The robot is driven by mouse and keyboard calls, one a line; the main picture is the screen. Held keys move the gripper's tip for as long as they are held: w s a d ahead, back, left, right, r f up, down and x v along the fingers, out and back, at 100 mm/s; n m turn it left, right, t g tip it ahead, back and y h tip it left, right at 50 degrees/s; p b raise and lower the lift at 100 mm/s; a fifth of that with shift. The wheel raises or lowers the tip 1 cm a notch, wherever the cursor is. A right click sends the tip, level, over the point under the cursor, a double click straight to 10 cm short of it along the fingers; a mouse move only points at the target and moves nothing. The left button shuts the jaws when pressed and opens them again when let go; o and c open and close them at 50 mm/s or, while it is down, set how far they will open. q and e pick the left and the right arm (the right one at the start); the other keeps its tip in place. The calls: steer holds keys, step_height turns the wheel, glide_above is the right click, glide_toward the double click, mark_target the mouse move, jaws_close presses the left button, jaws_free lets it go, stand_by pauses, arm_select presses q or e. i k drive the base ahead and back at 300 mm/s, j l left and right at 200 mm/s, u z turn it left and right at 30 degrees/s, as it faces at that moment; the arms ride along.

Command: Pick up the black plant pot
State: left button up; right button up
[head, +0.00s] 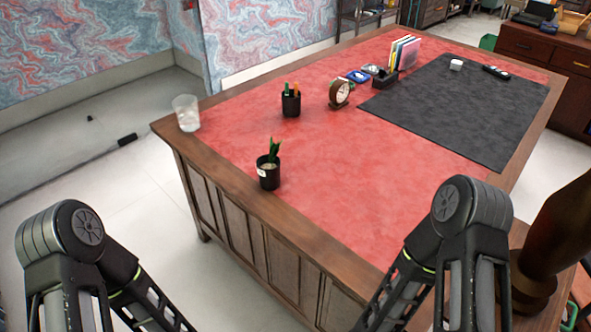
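The black plant pot (268,177) stands upright on the near left part of the desk, close to its wooden edge. It holds a green plant (272,152) and has a small white label on its side. My two arms show in the lower left and lower right of the head view, both apart from the pot. Both grippers are out of the frame, below its bottom edge.
The red leather desk (350,195) has a wooden rim. A black pen cup (291,104), a clock (339,94) and a glass (186,113) stand behind the pot. A dark mat (455,110) lies at the right. The red surface right of the pot is clear.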

mark_target(268, 166)
steer(key=z, duration=0.45)
steer(key=j+z, duration=0.15)
steer(key=z, duration=0.75)
steer(key=j+z, duration=0.15)
steer(key=z, duration=0.3)
steer(key=j+z, duration=0.35)
steer(key=j, duration=0.15)
steer(key=k+j+z, duration=0.3)
steer(key=j, duration=0.15)
steer(key=k+j+z, duration=0.1)
steer(key=j+z, duration=0.25)
steer(key=k+j+z, duration=0.3)
steer(key=j, duration=0.2)
steer(key=k+j+z, duration=0.2)
steer(key=j+z, duration=0.15)
steer(key=k+j, duration=1)
